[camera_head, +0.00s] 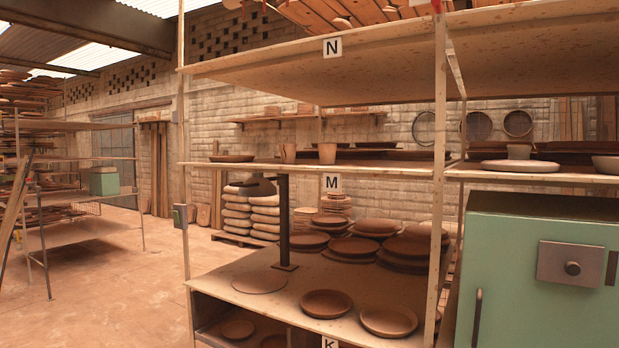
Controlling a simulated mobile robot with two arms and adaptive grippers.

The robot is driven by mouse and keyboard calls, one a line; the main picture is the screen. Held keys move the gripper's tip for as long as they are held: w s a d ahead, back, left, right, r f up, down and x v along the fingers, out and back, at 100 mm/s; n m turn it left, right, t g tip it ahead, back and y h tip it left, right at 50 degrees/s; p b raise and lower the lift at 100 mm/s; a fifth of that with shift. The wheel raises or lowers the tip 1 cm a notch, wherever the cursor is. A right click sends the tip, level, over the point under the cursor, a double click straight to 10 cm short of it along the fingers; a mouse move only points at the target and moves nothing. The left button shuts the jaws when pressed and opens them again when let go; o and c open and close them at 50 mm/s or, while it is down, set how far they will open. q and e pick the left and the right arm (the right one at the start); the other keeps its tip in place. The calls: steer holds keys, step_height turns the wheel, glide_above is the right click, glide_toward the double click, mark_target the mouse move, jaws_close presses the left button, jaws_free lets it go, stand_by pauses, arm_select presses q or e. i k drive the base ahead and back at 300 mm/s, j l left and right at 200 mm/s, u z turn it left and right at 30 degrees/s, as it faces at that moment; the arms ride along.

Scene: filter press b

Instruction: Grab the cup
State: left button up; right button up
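Two clay-coloured cups stand on the middle shelf marked M: a smaller, darker one (288,153) and, just to its right, a lighter one (327,153). A third, greyish cup-like vessel (518,151) stands on the right-hand shelf, at a pale flat dish (520,166). The frame does not show which one is the task's cup. Neither of my grippers is in view.
The shelf board (390,168) has wooden posts at its front corners. Below it, clay plates (327,303) lie on the lower board, where a dark upright post (284,220) stands. A green cabinet (510,262) fills the lower right. Open floor (110,285) lies left.

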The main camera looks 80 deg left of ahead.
mark_target(288, 152)
steer(key=u, duration=2.65)
